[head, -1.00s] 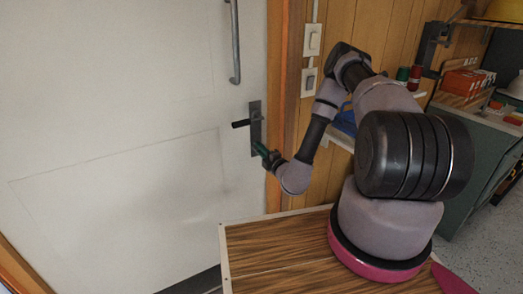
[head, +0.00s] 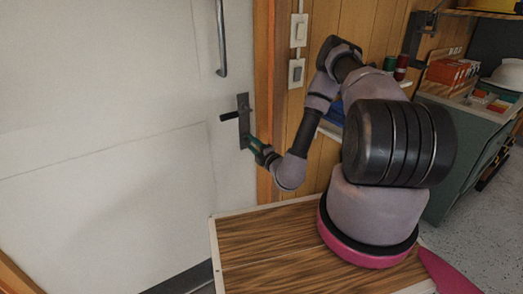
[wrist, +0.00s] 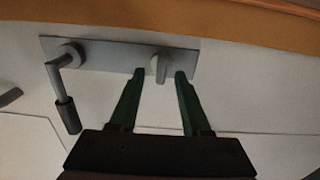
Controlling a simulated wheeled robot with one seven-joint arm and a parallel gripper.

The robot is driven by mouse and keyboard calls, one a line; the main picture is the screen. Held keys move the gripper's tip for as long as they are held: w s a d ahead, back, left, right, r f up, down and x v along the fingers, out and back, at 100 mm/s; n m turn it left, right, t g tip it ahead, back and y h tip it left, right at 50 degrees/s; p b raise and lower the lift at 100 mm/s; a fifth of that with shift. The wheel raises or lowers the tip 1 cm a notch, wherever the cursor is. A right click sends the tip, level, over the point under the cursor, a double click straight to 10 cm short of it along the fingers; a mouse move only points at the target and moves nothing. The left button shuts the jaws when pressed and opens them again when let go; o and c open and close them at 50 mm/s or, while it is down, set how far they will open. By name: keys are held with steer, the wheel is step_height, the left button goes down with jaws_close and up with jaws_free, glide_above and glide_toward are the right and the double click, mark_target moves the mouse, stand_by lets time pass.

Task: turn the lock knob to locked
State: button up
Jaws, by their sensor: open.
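The lock knob (wrist: 159,67) is a small grey thumb-turn on the metal lock plate (wrist: 112,54), seen in the wrist view. My gripper (wrist: 160,76) is open, with its two green fingers on either side of the knob and a gap to it on both sides. Whether the fingertips reach as deep as the knob I cannot tell. The door handle (wrist: 64,98), with a dark grip, is on the same plate to the left. In the head view my gripper (head: 252,142) is at the lower part of the plate (head: 243,108), and the knob is hidden there.
The white door (head: 110,130) has a long pull bar (head: 221,40) above the plate. A wooden door frame (head: 264,90) and wall switches (head: 296,72) are to the right. A green cabinet (head: 470,150) stands farther right.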

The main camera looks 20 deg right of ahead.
steer(key=v, duration=0.8)
steer(key=shift+s+d+r, duration=0.1)
steer(key=shift+s, duration=0.05)
steer(key=w+a+r+n+y, duration=0.25)
steer(key=r+n+y, duration=0.35)
steer(key=r, duration=0.3)
steer(key=s+a+r+n+g+y, duration=0.35)
steer(key=s+r+n+g, duration=0.25)
steer(key=r+n+g, duration=0.45)
steer(key=s+a+r+n+g+y, duration=0.2)
steer(key=s+a+r+n+g, duration=0.45)
steer(key=n, duration=0.65)
steer(key=s+d+r+n+g+h, duration=0.2)
steer(key=s+d+r+n+h, duration=0.4)
steer(key=s+n+h, duration=0.4)
steer(key=d+r+n+t+h, duration=0.5)
steer(key=d+r+t, duration=0.4)
steer(key=r, duration=0.3)
steer(key=shift+n, duration=0.75)
